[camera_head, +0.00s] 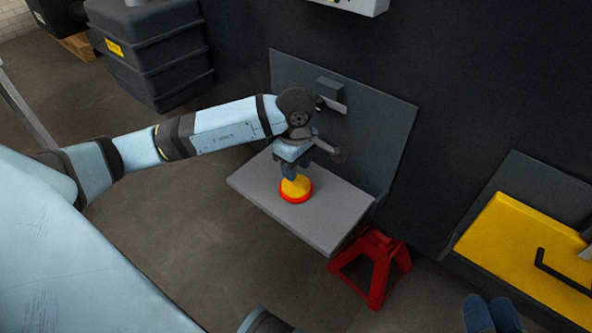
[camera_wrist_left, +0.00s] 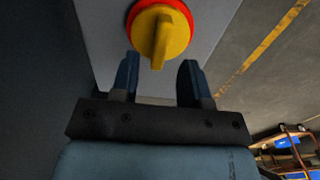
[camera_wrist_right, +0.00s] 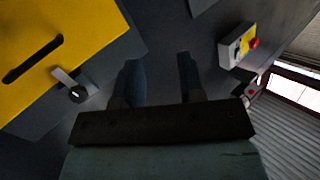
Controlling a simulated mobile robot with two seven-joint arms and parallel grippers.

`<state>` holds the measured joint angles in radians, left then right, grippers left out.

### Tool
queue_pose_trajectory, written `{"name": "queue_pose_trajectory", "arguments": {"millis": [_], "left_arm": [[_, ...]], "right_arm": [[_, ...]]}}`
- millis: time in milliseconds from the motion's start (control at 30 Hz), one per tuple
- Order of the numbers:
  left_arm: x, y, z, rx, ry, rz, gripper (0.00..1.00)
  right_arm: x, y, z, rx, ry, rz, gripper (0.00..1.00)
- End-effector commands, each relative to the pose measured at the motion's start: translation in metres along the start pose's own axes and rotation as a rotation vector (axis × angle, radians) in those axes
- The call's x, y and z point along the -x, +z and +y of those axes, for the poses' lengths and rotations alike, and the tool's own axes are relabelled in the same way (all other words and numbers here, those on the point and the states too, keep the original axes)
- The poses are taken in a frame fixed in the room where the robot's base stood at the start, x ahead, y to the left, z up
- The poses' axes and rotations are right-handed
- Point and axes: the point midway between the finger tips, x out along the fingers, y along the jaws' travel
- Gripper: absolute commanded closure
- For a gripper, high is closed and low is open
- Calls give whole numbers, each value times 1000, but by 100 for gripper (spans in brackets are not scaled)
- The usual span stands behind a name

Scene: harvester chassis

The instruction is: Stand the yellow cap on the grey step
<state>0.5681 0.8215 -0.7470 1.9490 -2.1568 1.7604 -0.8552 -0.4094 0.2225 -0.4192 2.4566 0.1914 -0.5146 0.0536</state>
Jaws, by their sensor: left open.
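The yellow cap (camera_head: 296,186) with a red rim sits on the grey step (camera_head: 326,223), near its middle. In the left wrist view the cap (camera_wrist_left: 172,32) shows its raised grip bar, with the red ring around it, on the grey step (camera_wrist_left: 101,30). My left gripper (camera_head: 294,171) is open right over the cap; its fingertips (camera_wrist_left: 160,66) are on either side of the bar's near end, with no clear contact. My right gripper (camera_head: 492,302) is open and empty at the bottom right, and also shows in the right wrist view (camera_wrist_right: 159,72).
A grey back plate (camera_head: 375,130) with a small block and lever rises behind the step. A red jack stand (camera_head: 375,262) is under the step's right end. A yellow panel (camera_head: 520,245) with a black handle is at right.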

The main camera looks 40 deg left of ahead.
Motion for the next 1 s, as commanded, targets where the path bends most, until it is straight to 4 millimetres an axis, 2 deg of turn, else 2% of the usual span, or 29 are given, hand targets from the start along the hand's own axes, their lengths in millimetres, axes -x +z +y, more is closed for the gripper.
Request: {"name": "queue_pose_trajectory", "arguments": {"millis": [33,100,300,467,567,667,767,800,867,900,1000], "left_arm": [[18,0,1,0,3,1,58],[34,0,1,0,3,1,58],[68,0,0,0,0,1,58],[82,1,0,0,-1,-3,58],[79,15,-5,-6,-11,-60,58],[67,59,-23,-8,-51,-242,58],[65,137,-60,37,-156,-597,58],[73,173,-79,84,-229,-780,58],[98,218,-107,195,-374,-1068,58],[120,240,-120,289,-485,-1247,58],[177,265,-135,585,-821,-1638,58]], "right_arm": [[2,-8,-4,-12,6,21,64],[3,-18,-4,-11,9,53,64],[5,-38,-6,-4,16,123,64],[6,-44,-7,-2,18,151,64],[6,-45,-7,-1,19,157,64],[6,-45,-7,-1,19,159,64],[6,-45,-7,-1,19,158,64],[6,-45,-7,-1,19,158,64],[6,-45,-7,-1,19,158,64],[6,-45,-7,-1,19,158,64],[6,-46,-7,-1,19,159,64]]}}
